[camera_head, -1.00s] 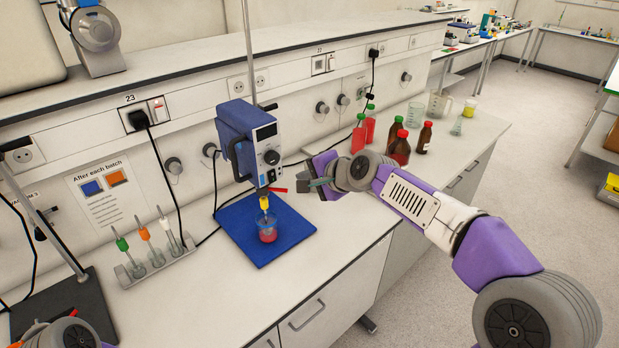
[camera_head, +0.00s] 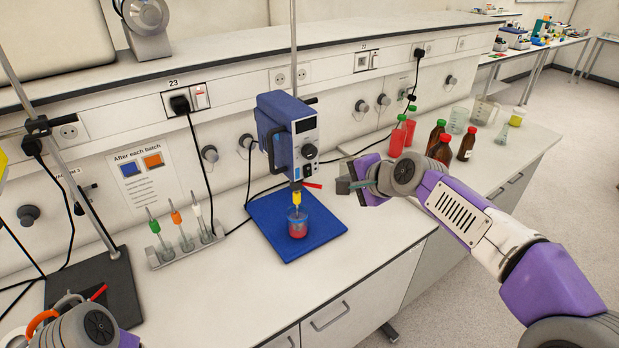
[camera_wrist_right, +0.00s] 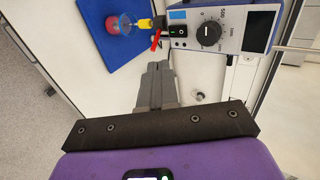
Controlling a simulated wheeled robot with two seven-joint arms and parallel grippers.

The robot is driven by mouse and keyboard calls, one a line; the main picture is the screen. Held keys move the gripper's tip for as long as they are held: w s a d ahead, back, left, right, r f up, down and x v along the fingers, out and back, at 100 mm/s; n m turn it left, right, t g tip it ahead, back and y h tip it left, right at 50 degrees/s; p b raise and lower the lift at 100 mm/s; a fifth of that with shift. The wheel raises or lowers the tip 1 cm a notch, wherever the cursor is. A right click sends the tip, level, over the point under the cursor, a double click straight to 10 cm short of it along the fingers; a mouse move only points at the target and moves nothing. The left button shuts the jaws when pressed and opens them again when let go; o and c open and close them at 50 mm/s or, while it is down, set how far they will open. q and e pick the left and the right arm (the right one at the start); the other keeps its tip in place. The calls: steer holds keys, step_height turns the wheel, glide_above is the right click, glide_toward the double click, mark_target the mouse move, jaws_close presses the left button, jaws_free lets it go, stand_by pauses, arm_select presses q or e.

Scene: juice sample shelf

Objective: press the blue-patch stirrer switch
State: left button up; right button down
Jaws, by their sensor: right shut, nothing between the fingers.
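The blue overhead stirrer (camera_head: 283,135) hangs on a rod above a blue mat (camera_head: 322,229). Its front carries a display and a dial, which also show in the right wrist view (camera_wrist_right: 208,33). A yellow chuck and a beaker of red liquid (camera_head: 297,224) are below the stirrer. My right gripper (camera_head: 345,180) is shut and empty, just right of the stirrer's lower end. Its fingertips (camera_wrist_right: 158,66) point towards the switch, with a gap between.
A red lever (camera_head: 312,184) sticks out by the chuck, near my right fingertips. A rack of tagged probes (camera_head: 185,247) stands left of the mat. Bottles (camera_head: 439,147) and beakers stand to the right. A black stand base (camera_head: 95,285) is at left. The front bench is clear.

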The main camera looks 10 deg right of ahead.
steer(key=shift+s+d+r, duration=0.1)
steer(key=shift+s, duration=0.05)
glide_toward(308, 177)
step_height(308, 177, down, 3)
steer(key=w, duration=0.3)
steer(key=w+a, duration=0.1)
steer(key=w, duration=0.1)
steer(key=shift+a+f, duration=0.3)
